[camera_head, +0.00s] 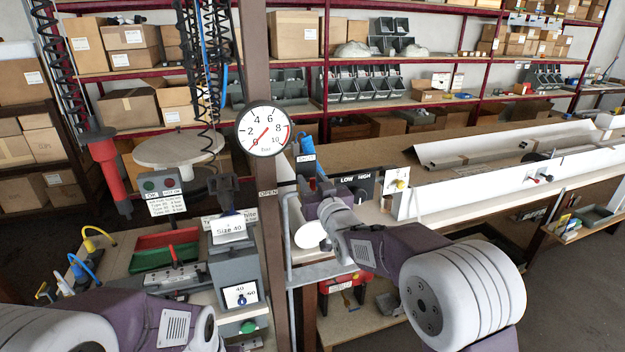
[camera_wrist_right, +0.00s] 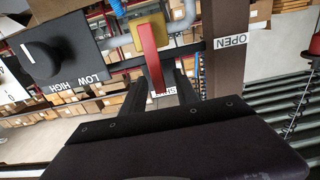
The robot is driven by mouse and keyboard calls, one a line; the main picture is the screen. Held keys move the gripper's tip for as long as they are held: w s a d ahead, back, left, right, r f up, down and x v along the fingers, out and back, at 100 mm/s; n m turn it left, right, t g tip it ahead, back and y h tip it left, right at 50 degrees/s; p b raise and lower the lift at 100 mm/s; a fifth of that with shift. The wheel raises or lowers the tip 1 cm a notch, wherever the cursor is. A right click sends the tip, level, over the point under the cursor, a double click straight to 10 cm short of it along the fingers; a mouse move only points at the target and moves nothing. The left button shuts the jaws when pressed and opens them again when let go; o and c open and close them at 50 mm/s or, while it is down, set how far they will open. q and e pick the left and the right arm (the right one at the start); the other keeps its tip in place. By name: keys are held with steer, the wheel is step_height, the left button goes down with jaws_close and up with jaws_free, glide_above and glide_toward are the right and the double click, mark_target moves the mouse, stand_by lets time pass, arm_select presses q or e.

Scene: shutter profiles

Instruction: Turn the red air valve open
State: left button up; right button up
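The red air valve lever (camera_wrist_right: 151,58) shows in the right wrist view, on a brass-coloured valve body (camera_wrist_right: 130,42). Its free end points at the SHUT label (camera_wrist_right: 165,92); the OPEN label (camera_wrist_right: 230,41) is on the post to the right. My right gripper (camera_wrist_right: 162,80) has its two dark fingers apart, with the lever's end between them in the picture; contact cannot be told.
A round pressure gauge (camera_head: 264,131) on the brown post (camera_head: 257,70) has its needle towards the lower left. A black LOW/HIGH knob panel (camera_wrist_right: 48,55) is close to the valve. A blue fitting (camera_head: 306,144) stands behind my right wrist. A workbench with a grey fixture is at left.

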steer(key=shift+d, duration=0.1)
steer(key=shift+c, duration=0.6)
jaws_close()
stand_by(0.6)
